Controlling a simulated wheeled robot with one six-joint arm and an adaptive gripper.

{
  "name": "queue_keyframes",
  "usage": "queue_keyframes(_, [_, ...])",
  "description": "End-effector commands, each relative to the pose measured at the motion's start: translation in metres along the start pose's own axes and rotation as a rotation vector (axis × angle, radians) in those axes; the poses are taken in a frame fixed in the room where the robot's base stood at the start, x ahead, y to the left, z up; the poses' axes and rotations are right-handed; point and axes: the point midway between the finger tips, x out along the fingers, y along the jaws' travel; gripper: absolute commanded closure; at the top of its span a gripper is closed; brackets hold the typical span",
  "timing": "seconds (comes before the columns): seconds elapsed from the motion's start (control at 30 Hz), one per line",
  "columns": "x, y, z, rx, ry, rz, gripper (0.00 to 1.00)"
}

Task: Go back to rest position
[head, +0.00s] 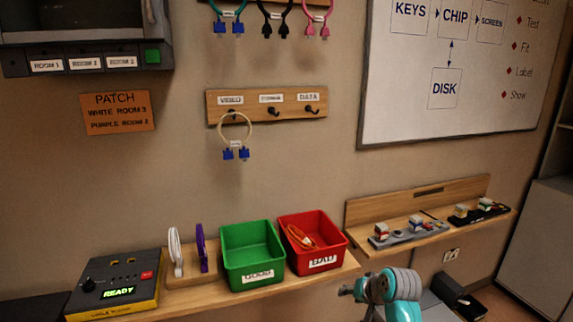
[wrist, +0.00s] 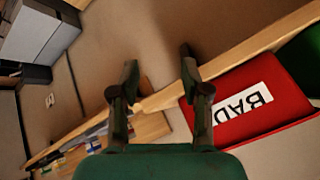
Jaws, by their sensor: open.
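My gripper (wrist: 158,75) shows in the wrist view with its two dark fingers spread apart and nothing between them. In the head view only part of my teal and grey arm shows at the bottom, right of the middle; the fingers do not show there. In the wrist view the wooden shelf edge and the red BAD bin (wrist: 285,92) lie to the right of the fingers. The red bin (head: 313,243) also shows in the head view, with an orange cable (head: 301,237) in it.
A green GOOD bin (head: 252,255), a tester reading READY (head: 117,290), and white (head: 176,252) and purple (head: 201,249) cables stand on the left shelf. A cable with blue plugs (head: 236,154) hangs on the VIDEO hook. A right shelf (head: 420,238) holds small parts.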

Motion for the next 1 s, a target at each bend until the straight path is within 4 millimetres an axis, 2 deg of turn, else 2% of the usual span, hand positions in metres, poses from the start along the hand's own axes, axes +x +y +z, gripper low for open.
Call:
queue_keyframes(0.03, [0.009,0.009,0.022,0.0,0.01,0.003,0.53])
queue_keyframes(0.2, [0.027,0.033,0.082,-0.008,0.07,0.014,0.53])
queue_keyframes(0.47, [0.032,0.067,0.173,-0.031,0.159,0.036,0.53])
queue_keyframes(0.73, [0.01,0.094,0.264,-0.069,0.25,0.061,0.53])
queue_keyframes(1.0, [-0.036,0.112,0.343,-0.122,0.34,0.087,0.53])
